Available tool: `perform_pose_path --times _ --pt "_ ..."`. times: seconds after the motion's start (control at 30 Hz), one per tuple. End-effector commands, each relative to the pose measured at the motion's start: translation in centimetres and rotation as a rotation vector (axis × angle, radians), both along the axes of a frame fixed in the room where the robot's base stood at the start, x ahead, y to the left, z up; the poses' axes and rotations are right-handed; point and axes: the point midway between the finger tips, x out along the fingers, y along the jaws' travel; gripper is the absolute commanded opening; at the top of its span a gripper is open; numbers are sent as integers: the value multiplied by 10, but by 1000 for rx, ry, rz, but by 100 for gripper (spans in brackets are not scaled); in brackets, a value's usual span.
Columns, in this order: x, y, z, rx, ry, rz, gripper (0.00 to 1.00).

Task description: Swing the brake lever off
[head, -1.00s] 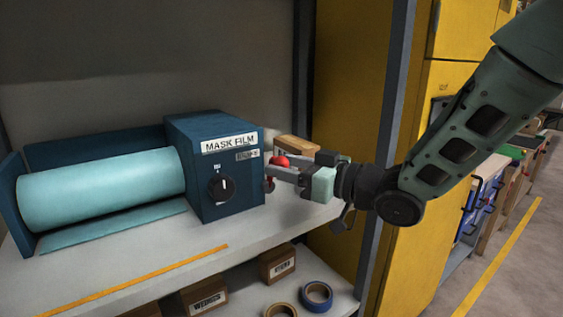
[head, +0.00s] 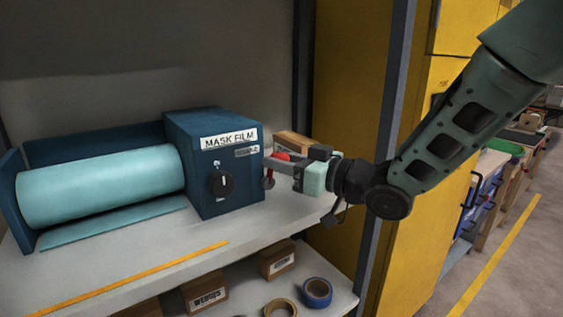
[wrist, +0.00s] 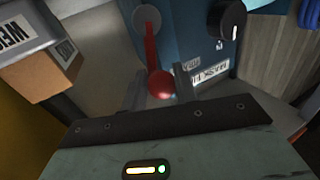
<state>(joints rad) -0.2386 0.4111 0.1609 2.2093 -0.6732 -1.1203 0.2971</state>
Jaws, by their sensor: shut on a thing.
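The mask film dispenser is a dark blue housing (head: 232,182) with a pale teal roll (head: 100,188), standing on the shelf. A black knob (head: 222,184) is on its front face. The brake lever is on the housing's right side. Its red ball (head: 281,156) shows beside the housing in the head view, partly covered by my gripper. In the wrist view the red lever arm (wrist: 151,50) runs from a grey round pivot (wrist: 147,19) to the red ball end (wrist: 161,85). My gripper (head: 275,171) is shut on the lever's ball end, with a finger on each side.
A cardboard box (head: 292,141) stands behind my gripper, close to the lever. The grey shelf (head: 140,250) has an orange strip near its front edge. A shelf post (head: 385,150) and yellow cabinet stand right. Tape rolls (head: 317,292) and small boxes lie below.

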Motion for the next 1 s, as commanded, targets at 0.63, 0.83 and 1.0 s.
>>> perform_pose_path --times 0.63,0.83,1.0 --pt "10 -17 -15 374 253 11 0" --pt "12 -21 -18 468 317 11 0" --pt "14 -23 -20 515 350 12 0"
